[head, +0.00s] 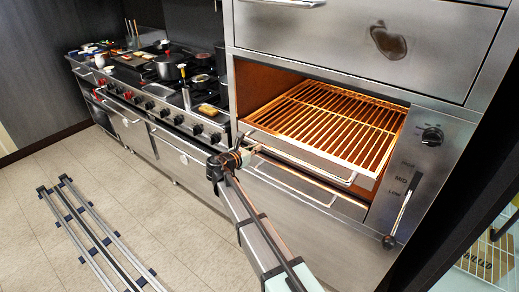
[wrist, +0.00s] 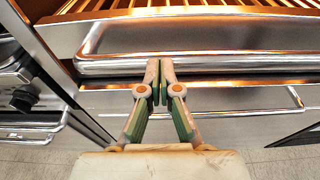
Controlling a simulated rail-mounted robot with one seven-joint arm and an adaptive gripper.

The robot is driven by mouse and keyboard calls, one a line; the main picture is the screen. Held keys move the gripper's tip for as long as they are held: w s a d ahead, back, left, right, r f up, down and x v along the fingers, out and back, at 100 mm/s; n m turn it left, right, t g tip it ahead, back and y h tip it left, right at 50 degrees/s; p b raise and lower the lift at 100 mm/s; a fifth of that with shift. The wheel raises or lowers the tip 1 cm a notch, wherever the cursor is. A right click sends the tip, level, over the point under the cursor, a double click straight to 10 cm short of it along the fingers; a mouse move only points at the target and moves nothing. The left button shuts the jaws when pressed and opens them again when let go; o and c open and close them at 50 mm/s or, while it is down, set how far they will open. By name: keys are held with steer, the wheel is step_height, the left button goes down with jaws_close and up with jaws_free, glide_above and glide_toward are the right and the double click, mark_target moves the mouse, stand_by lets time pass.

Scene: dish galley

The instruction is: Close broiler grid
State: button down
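The broiler grid (head: 335,122) is a rack of orange-lit bars that sticks out of the open broiler bay. Its front panel and long bar handle (head: 305,166) face the room. In the wrist view the grid's handle (wrist: 230,63) runs across the picture, with the bars along the top edge. My gripper (wrist: 160,72) has its two fingertips together, with nothing seen between them. In the head view my gripper (head: 246,153) is at the left end of the grid's front.
A lower panel with a bar handle (head: 290,186) lies under the grid. A control panel (head: 428,165) with a knob and lever stands to the right. A range (head: 165,100) with pans and knobs extends left. The tiled floor in front is open, apart from rails (head: 92,232).

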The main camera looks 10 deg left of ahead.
steer(key=shift+w+r, duration=0.15)
steer(key=shift+w, duration=0.05)
steer(key=b+v, duration=0.1)
steer(key=v, duration=1.3)
steer(key=shift+s+b, duration=0.2)
steer(key=shift+b, duration=0.1)
